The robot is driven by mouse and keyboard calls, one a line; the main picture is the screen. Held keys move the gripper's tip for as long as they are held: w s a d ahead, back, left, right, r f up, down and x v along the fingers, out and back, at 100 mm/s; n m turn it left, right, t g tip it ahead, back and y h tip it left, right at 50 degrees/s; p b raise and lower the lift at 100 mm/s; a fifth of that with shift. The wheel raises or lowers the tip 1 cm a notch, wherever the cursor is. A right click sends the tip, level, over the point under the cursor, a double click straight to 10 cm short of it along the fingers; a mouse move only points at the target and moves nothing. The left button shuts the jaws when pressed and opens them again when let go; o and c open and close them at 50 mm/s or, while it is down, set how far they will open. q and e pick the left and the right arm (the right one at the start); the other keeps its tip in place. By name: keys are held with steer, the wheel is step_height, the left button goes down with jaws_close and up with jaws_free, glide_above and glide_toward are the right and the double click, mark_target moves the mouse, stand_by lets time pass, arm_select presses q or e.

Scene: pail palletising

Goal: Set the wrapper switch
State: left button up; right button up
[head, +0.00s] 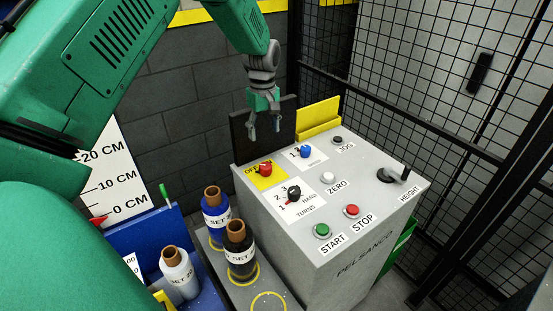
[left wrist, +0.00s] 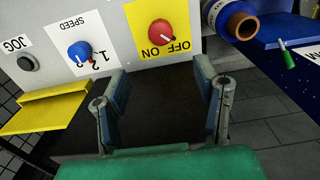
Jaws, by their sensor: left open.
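A grey control box (head: 350,230) has a red rotary knob (head: 265,169) on a yellow OFF/ON plate at its back left corner. The red knob (left wrist: 161,33) also shows upside down in the left wrist view, its white mark toward OFF. A blue knob (head: 305,151) sits on a white SPEED plate, and a black knob (head: 293,194) on a HAND TURNS plate. My left gripper (head: 263,132) is open and empty, pointing down, above and behind the red knob, apart from it. In the left wrist view its fingers (left wrist: 160,90) stand apart below the knob.
The box also has START (head: 322,230), STOP (head: 352,211), ZERO (head: 328,178) and JOG (head: 337,140) buttons and a HEIGHT crank (head: 398,172). A yellow guard (head: 318,118) stands behind. Bottles (head: 240,252) stand at left; mesh fence (head: 440,80) is at right.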

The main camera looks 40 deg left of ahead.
mark_target(265, 165)
arm_select(q)
steer(key=f, duration=0.4)
steer(key=shift+s+d+f+p, duration=0.1)
steer(key=shift+s+d+p, duration=0.2)
steer(key=shift+d, duration=0.05)
steer(key=f, duration=0.5)
steer(key=a+f+p, duration=0.1)
steer(key=f, duration=0.2)
steer(key=shift+w+f, duration=0.1)
steer(key=shift+w, duration=0.15)
steer(key=shift+s+d+f, duration=0.1)
steer(key=shift+d+f, duration=0.1)
steer(key=shift+f, duration=0.25)
steer(key=shift+d, duration=0.2)
arm_select(e)
steer(key=shift+s+d+r, duration=0.2)
steer(key=shift+d+r, duration=0.05)
steer(key=shift+r, duration=0.5)
arm_select(q)
steer(key=c, duration=1)
steer(key=shift+a, duration=0.15)
steer(key=shift+c, duration=0.8)
